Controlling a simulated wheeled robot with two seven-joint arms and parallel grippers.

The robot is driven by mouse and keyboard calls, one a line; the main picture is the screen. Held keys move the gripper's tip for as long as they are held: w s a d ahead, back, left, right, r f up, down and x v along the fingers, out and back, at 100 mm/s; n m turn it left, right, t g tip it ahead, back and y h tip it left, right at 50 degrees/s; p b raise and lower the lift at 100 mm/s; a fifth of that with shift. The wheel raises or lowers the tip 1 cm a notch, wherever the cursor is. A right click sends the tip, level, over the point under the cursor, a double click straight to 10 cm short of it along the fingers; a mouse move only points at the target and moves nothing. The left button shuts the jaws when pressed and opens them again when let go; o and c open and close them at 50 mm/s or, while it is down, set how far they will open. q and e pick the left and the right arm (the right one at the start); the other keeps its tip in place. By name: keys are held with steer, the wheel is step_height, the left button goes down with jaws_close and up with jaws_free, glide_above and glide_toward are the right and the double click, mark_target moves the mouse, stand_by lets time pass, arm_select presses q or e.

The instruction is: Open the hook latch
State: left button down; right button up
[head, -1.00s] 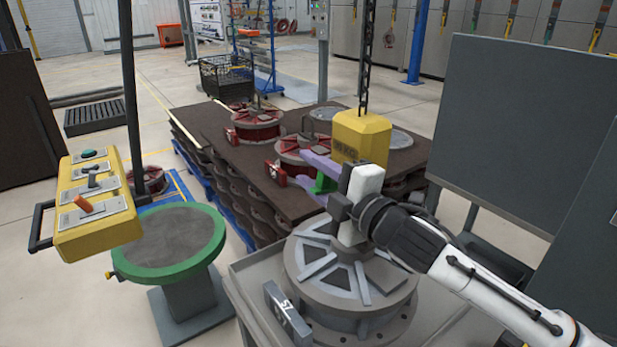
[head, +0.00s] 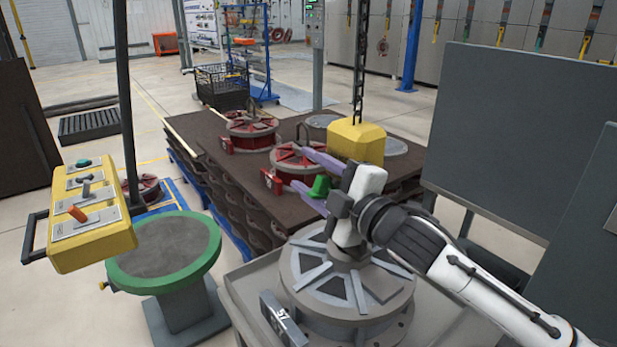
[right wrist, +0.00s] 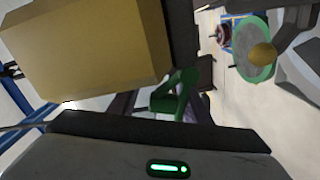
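A green latch piece (head: 320,186) shows below and left of the block. In the right wrist view, the block (right wrist: 85,45) fills the upper left and the green latch (right wrist: 176,95) is near the middle. My right gripper (head: 296,165) has its two purple fingers spread apart, with the green latch appearing between them in the head view. Whether a finger touches it I cannot tell. The hook itself is mostly hidden. My left gripper is out of view.
A grey drum (head: 348,283) stands on a grey table below my right arm. Red drums (head: 298,158) sit on a dark stack behind. A yellow control box (head: 88,218) and a green-rimmed round stand (head: 165,250) are at left. Dark panels (head: 520,140) stand at right.

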mark_target(326, 186)
stand_by(0.4)
steer(key=shift+s+f, duration=0.1)
steer(key=b+v, duration=0.1)
steer(key=v, duration=0.8)
steer(key=shift+d+f+b, duration=0.1)
steer(key=shift+b, duration=0.25)
steer(key=shift+s+d, duration=0.25)
steer(key=shift+s, duration=0.25)
steer(key=shift+a, duration=0.1)
